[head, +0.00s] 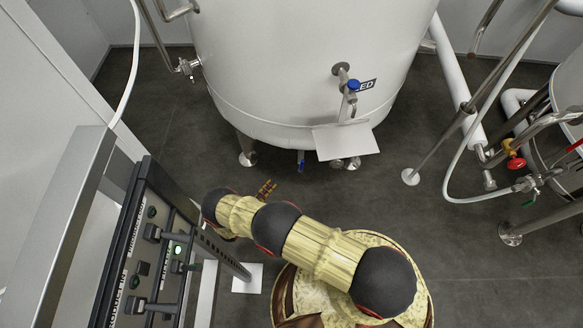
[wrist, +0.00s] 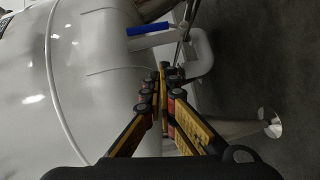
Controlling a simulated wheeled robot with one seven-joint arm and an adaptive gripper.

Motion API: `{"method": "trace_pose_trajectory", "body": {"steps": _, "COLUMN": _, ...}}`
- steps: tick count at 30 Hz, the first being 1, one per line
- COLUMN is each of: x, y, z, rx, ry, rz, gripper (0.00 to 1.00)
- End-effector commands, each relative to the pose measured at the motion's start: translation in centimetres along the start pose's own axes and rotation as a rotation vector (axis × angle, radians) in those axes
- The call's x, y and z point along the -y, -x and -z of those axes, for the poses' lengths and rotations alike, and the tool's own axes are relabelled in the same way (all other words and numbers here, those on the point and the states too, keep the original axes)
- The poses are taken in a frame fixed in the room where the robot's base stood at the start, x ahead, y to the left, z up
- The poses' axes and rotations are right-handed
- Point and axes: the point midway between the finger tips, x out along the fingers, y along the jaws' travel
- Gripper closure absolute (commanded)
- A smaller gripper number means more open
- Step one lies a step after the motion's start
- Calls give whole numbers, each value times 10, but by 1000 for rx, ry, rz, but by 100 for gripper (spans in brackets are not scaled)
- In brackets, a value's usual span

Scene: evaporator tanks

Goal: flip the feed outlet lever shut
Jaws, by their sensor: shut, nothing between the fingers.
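A blue lever (head: 301,163) hangs roughly upright beneath the large white tank (head: 290,60), near its lower rim. The wrist view shows a blue lever (wrist: 148,29), probably the same one, on a light fitting beside a bent pipe. My gripper (head: 266,187) is low in front of the tank, left of and nearer than the lever. In the wrist view my gripper's fingers (wrist: 163,78) are together with nothing between them, and the lever is beyond the tips, apart from them.
A black control panel (head: 150,250) on a metal frame stands at the left, close to my arm. A white tray (head: 345,141) juts from the tank front above the floor. Tank legs (head: 247,157) and pipes (head: 470,110) stand around. Grey floor is open at the right front.

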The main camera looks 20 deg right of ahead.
Motion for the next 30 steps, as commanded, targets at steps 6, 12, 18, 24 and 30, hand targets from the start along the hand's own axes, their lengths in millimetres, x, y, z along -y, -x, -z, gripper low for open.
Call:
{"method": "trace_pose_trajectory", "body": {"steps": 6, "x": -18, "y": 1, "z": 1, "rx": 1, "ry": 108, "rz": -66, "gripper": 100}}
{"method": "trace_pose_trajectory", "body": {"steps": 12, "x": -18, "y": 1, "z": 2, "rx": 0, "ry": 116, "rz": -64, "gripper": 100}}
{"method": "trace_pose_trajectory", "body": {"steps": 18, "x": -18, "y": -2, "z": 2, "rx": 0, "ry": 114, "rz": -64, "gripper": 100}}
{"method": "trace_pose_trajectory", "body": {"steps": 24, "x": -18, "y": -24, "z": 1, "rx": 2, "ry": 113, "rz": -63, "gripper": 100}}
{"method": "trace_pose_trajectory", "body": {"steps": 30, "x": -20, "y": -63, "z": 1, "rx": 4, "ry": 113, "rz": -63, "gripper": 100}}
